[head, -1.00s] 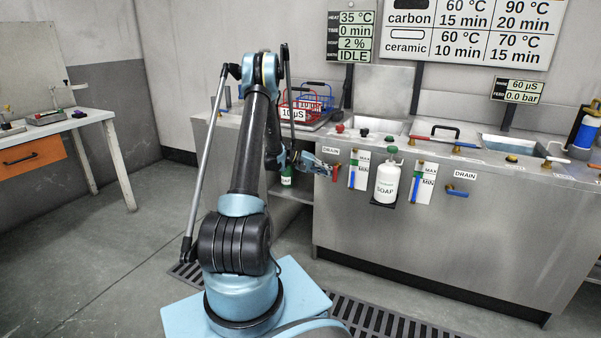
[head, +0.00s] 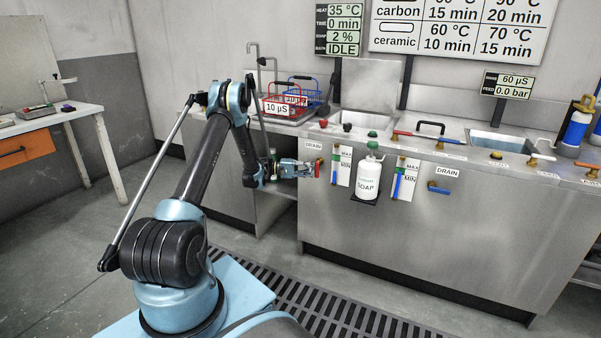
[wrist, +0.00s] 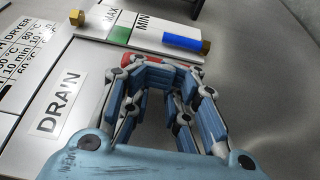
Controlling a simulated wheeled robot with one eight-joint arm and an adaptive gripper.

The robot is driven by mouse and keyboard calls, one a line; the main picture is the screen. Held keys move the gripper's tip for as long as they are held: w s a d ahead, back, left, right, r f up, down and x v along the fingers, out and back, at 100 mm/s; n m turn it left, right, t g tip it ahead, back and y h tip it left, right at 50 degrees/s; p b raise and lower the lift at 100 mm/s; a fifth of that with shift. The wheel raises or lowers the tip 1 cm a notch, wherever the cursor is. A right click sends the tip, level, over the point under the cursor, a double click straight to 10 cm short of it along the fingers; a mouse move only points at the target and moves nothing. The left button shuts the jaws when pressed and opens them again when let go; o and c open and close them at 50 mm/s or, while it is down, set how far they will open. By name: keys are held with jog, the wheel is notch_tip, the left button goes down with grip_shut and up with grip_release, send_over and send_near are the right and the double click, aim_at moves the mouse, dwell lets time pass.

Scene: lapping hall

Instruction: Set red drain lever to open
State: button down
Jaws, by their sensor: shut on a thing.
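The red drain lever (head: 319,167) is on the steel front of the bench, just below the left DRAIN label (head: 314,146). It points roughly up and down in the head view. My gripper (head: 311,170) reaches it from the left, with its fingers at the lever. In the wrist view, my gripper (wrist: 160,78) is closed around the lever, and only a bit of the red lever (wrist: 126,60) shows past the fingertips.
A level gauge (head: 341,166) and a white soap bottle (head: 368,180) are right of the lever. A blue drain lever (head: 438,188) is farther right. Red and blue baskets stand on the bench top. A floor grate (head: 330,310) runs along the bench, with clear floor left.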

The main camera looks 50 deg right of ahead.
jog(key=shift+s+a, duration=0.15)
jog(key=shift+a, duration=0.15)
jog(key=c, duration=1.3)
grip_release()
jog(key=o, duration=0.7)
jog(key=shift+f, duration=0.15)
jog(key=shift+c, duration=0.2)
jog(key=shift+o, duration=0.9)
jog(key=shift+o, duration=1.2)
jog(key=v, duration=1.2)
jog(key=shift+w+d, duration=0.2)
